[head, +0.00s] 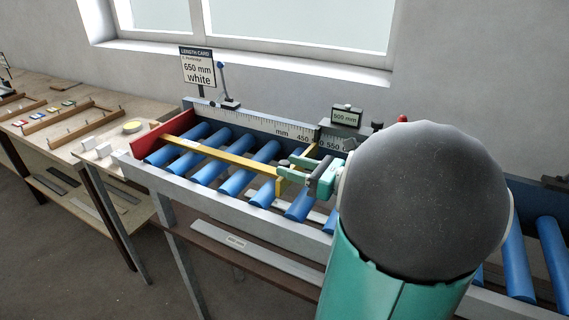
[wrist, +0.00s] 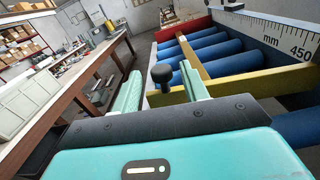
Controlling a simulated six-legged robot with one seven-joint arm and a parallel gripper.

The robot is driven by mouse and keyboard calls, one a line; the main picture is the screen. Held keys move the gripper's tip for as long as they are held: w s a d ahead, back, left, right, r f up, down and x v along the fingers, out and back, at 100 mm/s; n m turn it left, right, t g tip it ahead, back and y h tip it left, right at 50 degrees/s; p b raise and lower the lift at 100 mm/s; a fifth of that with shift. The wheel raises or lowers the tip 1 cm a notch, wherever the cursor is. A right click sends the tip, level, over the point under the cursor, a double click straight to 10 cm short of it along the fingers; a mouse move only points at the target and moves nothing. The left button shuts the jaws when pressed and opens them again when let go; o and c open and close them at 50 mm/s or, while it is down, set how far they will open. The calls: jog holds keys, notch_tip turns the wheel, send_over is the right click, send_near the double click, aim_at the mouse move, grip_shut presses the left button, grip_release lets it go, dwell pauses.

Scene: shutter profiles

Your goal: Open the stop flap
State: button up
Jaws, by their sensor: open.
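The stop flap looks like the yellow plate (head: 309,153) standing across the blue rollers; in the wrist view it shows as a yellow plate (wrist: 250,82) at right. A long yellow bar (head: 222,155) runs from the red end plate towards it. My gripper (head: 284,166) is open at the flap, its fingers pointing left in the head view. In the wrist view a black ball knob on a short stem (wrist: 161,75) appears between the open fingers (wrist: 159,70), with gaps on both sides. The knob cannot be made out in the head view, and my arm hides the flap's surroundings at right.
A ruler (head: 265,125) runs along the back rail, with a 500 mm display (head: 345,117) on it. A length card (head: 198,68) reads 650 mm white. The red end plate (head: 160,133) closes the left end. A wooden bench (head: 60,125) stands left.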

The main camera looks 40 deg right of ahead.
jog(key=shift+x, duration=1.4)
jog(key=shift+d, duration=0.1)
grip_shut()
jog(key=shift+r, duration=0.1)
